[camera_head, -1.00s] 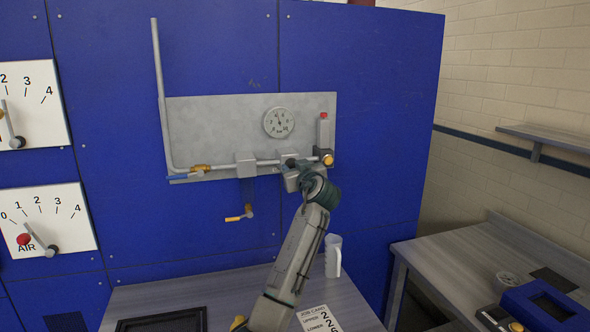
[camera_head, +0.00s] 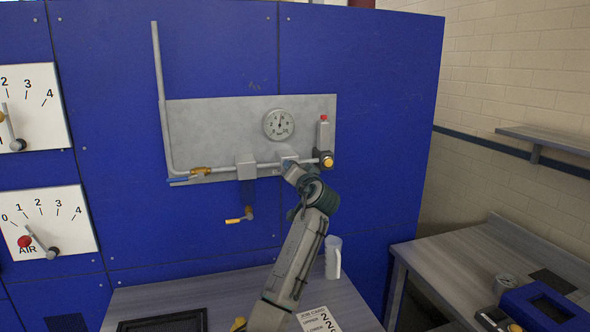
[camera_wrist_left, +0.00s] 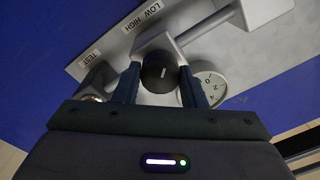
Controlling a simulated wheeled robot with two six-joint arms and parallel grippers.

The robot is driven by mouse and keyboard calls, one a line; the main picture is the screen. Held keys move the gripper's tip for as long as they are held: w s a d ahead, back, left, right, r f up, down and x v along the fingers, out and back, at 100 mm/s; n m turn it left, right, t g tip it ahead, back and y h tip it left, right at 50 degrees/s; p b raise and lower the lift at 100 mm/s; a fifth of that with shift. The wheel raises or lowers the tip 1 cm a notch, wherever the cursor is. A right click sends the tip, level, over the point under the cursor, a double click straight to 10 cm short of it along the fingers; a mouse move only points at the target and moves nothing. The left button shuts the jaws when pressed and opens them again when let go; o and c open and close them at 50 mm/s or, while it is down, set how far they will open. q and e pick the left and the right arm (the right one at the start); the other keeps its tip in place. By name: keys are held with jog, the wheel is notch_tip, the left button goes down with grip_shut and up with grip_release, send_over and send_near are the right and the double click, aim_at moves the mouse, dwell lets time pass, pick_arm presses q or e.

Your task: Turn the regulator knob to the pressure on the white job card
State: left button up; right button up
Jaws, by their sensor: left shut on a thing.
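The black regulator knob (camera_wrist_left: 159,72) sits between the two fingers of my left gripper (camera_wrist_left: 160,84) in the left wrist view, and the gripper is shut on it. In the head view my left gripper (camera_head: 289,166) is at the pipe on the grey panel and hides the knob. The round pressure gauge (camera_head: 279,124) is just above it; its needle points roughly upward, but the reading is too small to be sure of. The gauge (camera_wrist_left: 206,88) also shows beside the right finger. The white job card (camera_head: 318,319) lies on the bench, its figures only partly legible.
A yellow-ended fitting with a red top (camera_head: 326,158) is right of my gripper. Dial plates (camera_head: 47,222) are at left.

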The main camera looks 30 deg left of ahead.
pick_arm(q)
jog(key=shift+m+p, duration=0.4)
jog(key=shift+m, duration=0.7)
jog(key=shift+f, duration=0.1)
jog(key=o, duration=1)
jog(key=shift+s+d, duration=0.1)
jog(key=shift+d, duration=0.05)
